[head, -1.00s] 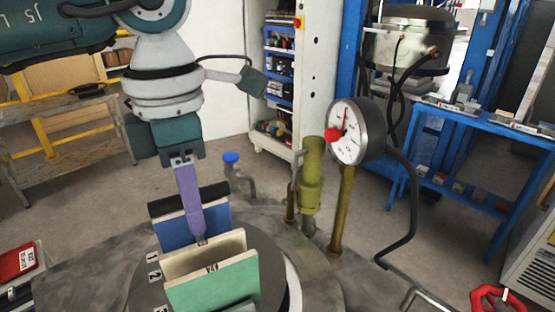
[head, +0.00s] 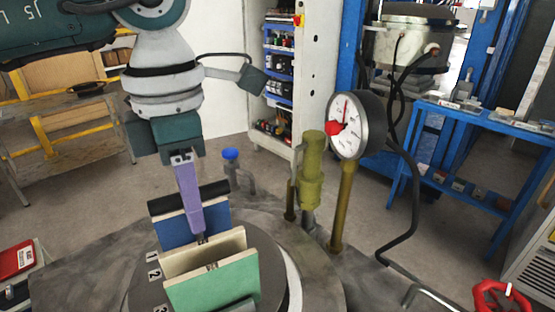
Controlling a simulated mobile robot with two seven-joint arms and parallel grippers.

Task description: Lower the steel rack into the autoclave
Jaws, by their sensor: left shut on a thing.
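The rack (head: 268,264) is a round grey plate at the lower centre, marked 1, 2, 3 at its left. Upright tiles stand on it: a blue one (head: 172,232), a cream one (head: 190,264) and a green one (head: 215,287). My left gripper (head: 203,239) reaches down from above with its purple finger between the blue and cream tiles. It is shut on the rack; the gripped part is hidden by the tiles. The autoclave (head: 322,280) is the round metal vessel around and under the rack. The depth of the rack in its mouth is hard to tell. My right gripper is out of view.
A pressure gauge (head: 346,128) on a brass pipe and a brass valve (head: 312,172) rise close behind the autoclave. A blue-capped fitting (head: 231,155) stands behind the tiles. A red handwheel (head: 499,296) is at lower right. A blue bench (head: 480,120) stands beyond.

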